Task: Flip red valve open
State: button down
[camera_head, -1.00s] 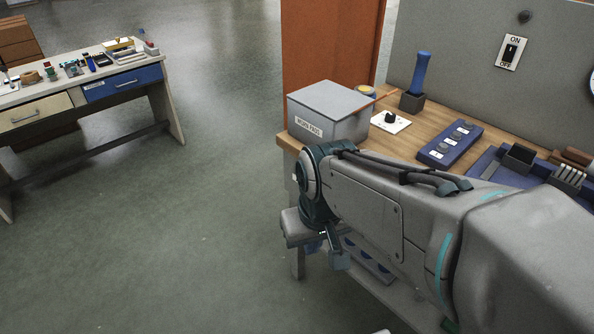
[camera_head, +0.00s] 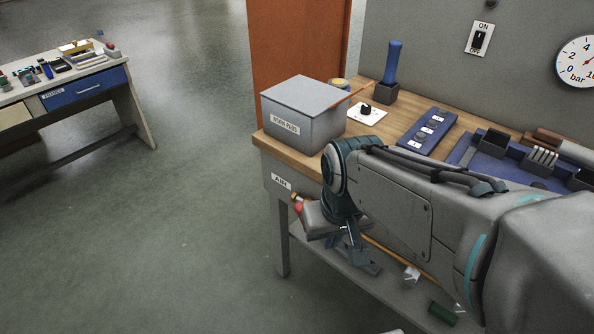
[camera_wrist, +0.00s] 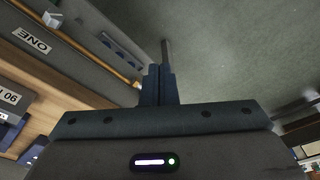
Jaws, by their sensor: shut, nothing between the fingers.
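No valve can be clearly made out in either view. A small red part with a yellowish end (camera_head: 297,204) shows under the bench top, beside my wrist; I cannot tell what it is. My gripper (camera_head: 355,258) hangs at the bench's front side, below the top and in front of the lower shelf. In the wrist view my gripper's fingers (camera_wrist: 158,85) are together and empty, with grey floor beyond them.
The workbench (camera_head: 272,150) carries a grey box (camera_head: 300,115), a blue-handled tool (camera_head: 392,68) and a blue button panel (camera_head: 428,130). A pressure gauge (camera_head: 578,62) and an on/off switch (camera_head: 480,40) are on the wall panel. Open floor lies left, before another table (camera_head: 140,120).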

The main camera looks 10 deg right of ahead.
jog(key=w+d+f+m+y+p, duration=0.1)
jog(key=w+d+f+m+p, duration=0.1)
jog(key=w+m, duration=0.3)
jog(key=w+d+f+m+t+y+p, duration=0.1)
jog(key=w+d+f+m+p, duration=0.2)
jog(key=w, duration=0.6)
jog(key=m+p, duration=0.1)
jog(key=m, duration=0.1)
jog(key=shift+d+m, duration=0.15)
jog(key=shift+m, duration=0.25)
jog(key=shift+f, duration=0.1)
jog(key=w+a+f, duration=0.1)
jog(key=f, duration=0.2)
jog(key=w+a+f, duration=0.1)
jog(key=w+f, duration=0.1)
jog(key=f, duration=0.1)
jog(key=w+a+f, duration=0.1)
jog(key=w+f, duration=0.1)
jog(key=f, duration=0.1)
jog(key=shift+a+f+b, duration=0.25)
jog(key=shift+a+b, duration=0.05)
jog(key=shift+a, duration=0.05)
jog(key=shift+w+a+f, duration=0.15)
jog(key=shift+w+a, duration=0.15)
jog(key=shift+w, duration=0.1)
